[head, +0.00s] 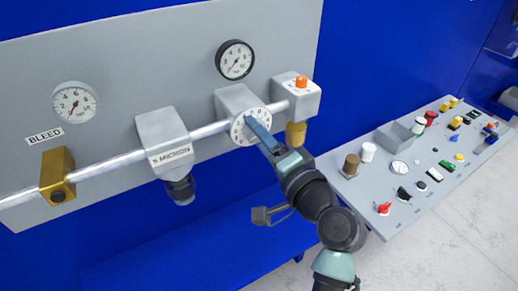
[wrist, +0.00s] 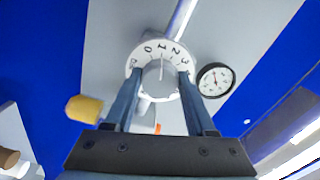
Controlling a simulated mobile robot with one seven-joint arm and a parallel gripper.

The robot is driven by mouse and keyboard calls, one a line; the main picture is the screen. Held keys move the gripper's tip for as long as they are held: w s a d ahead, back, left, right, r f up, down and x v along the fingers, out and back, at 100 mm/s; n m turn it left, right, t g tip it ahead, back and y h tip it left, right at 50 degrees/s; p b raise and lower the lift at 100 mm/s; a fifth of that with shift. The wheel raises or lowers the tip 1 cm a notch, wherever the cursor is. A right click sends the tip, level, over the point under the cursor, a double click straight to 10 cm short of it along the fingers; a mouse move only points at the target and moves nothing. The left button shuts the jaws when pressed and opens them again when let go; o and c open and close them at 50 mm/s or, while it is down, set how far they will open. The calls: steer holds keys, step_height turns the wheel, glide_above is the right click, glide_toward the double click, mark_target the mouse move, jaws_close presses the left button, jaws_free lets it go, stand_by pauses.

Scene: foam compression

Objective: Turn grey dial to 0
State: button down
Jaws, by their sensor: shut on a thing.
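The grey dial (wrist: 160,76) has a pale round face with black numbers, among them 0, 1, 2 and 3 along the far edge in the wrist view. In the head view the dial (head: 237,128) sits on a grey block on the panel, partly covered by my gripper. My gripper (head: 254,124) reaches it from the lower right. Its two blue fingers (wrist: 158,82) are on either side of the dial's knob and shut on it.
Two gauges, one above the dial (head: 235,60) and one at left (head: 74,103), are on the grey panel. An orange-topped block (head: 296,92) with a brass fitting (head: 296,134) is close to the right of my gripper. A control desk (head: 408,205) stands further right.

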steer(key=shift+f+n+b, duration=0.15)
steer(key=shift+n+b, duration=2.65)
steer(key=shift+b, duration=0.05)
steer(key=shift+c, duration=1.1)
jaws_free()
steer(key=b+v, duration=0.1)
steer(key=v, duration=1.2)
